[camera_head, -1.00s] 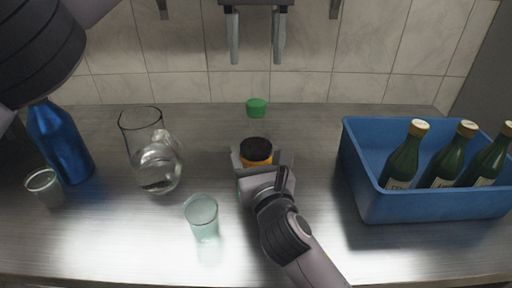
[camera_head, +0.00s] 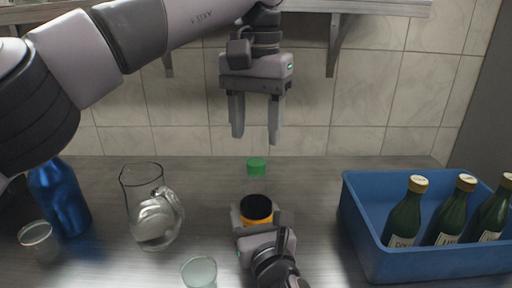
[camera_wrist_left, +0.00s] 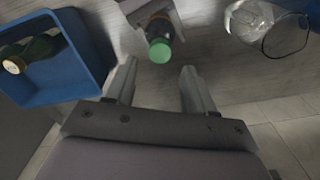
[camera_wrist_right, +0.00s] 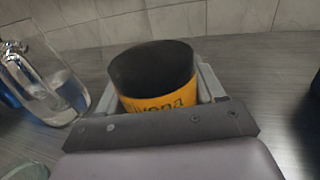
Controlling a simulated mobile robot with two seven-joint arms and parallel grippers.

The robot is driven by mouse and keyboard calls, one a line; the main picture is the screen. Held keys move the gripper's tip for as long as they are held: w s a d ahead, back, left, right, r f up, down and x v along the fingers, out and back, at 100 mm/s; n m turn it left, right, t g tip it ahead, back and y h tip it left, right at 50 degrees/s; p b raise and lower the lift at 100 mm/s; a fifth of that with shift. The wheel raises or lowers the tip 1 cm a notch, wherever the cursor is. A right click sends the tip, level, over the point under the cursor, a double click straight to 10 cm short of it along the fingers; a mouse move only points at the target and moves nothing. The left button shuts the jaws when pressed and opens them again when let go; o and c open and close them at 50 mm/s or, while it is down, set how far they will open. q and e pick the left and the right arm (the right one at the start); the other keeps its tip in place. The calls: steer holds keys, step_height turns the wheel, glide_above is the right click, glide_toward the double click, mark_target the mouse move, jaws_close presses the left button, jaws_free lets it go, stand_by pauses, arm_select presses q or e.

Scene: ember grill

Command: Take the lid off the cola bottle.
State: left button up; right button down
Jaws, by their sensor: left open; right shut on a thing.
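The cola bottle (camera_head: 257,211) stands upright on the counter, with dark cola, an orange label and a clear upper part that is hard to see. Its green lid (camera_head: 257,167) is on top and also shows in the left wrist view (camera_wrist_left: 160,50). My right gripper (camera_head: 258,219) is shut on the bottle's lower body around the label; the right wrist view shows the bottle (camera_wrist_right: 155,80) between the fingers. My left gripper (camera_head: 256,136) is open and empty, fingers pointing down, above and apart from the lid. In the left wrist view the lid appears between and beyond its fingertips.
A glass pitcher (camera_head: 150,215), a blue bottle (camera_head: 62,200) and two glasses, one at far left (camera_head: 38,240) and one in front (camera_head: 199,271), stand to the left. A blue crate (camera_head: 365,235) with several green bottles stands right. The tiled wall (camera_head: 350,120) is behind.

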mark_target(256, 161)
arm_select(q)
steer(key=shift+f, duration=2.7)
